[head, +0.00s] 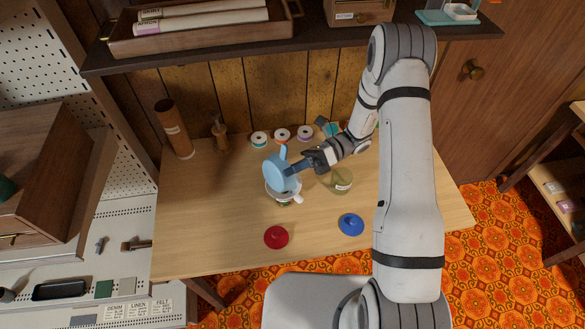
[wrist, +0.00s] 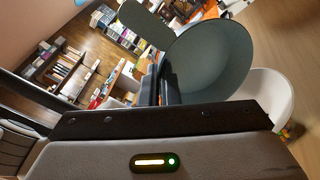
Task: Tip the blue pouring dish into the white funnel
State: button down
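The blue pouring dish (head: 277,174) is held in the air above the table, tilted well over, with a flat tab pointing up. In the wrist view the dish (wrist: 212,62) looks dark; its visible inside looks empty. My gripper (head: 293,170) is shut on the dish's side from the right; dark fingers (wrist: 160,82) meet it in the wrist view. The white funnel (head: 296,198) is directly below the dish, partly hidden by it. Its white rim (wrist: 268,92) shows beside the dish in the wrist view. Small coloured bits (wrist: 285,132) show below the funnel. I cannot tell whether dish and funnel touch.
A glass jar (head: 342,182) stands right of the funnel. A red lid (head: 276,237) and a blue lid (head: 351,224) lie in front. Several thread spools (head: 282,135) line the back. A brown cylinder (head: 174,130) stands at the back left. The table's left front is clear.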

jog(key=shift+w+d+f+y, duration=0.1)
jog(key=shift+w+d+y, duration=0.1)
jog(key=shift+d+y, duration=0.1)
dwell(0.4)
dwell(1.5)
jog(key=shift+r, duration=0.25)
jog(key=shift+f, duration=0.2)
dwell(1.0)
notch_tip(320, 180, up, 6)
jog(key=p, duration=0.4)
dwell(0.3)
dwell(0.4)
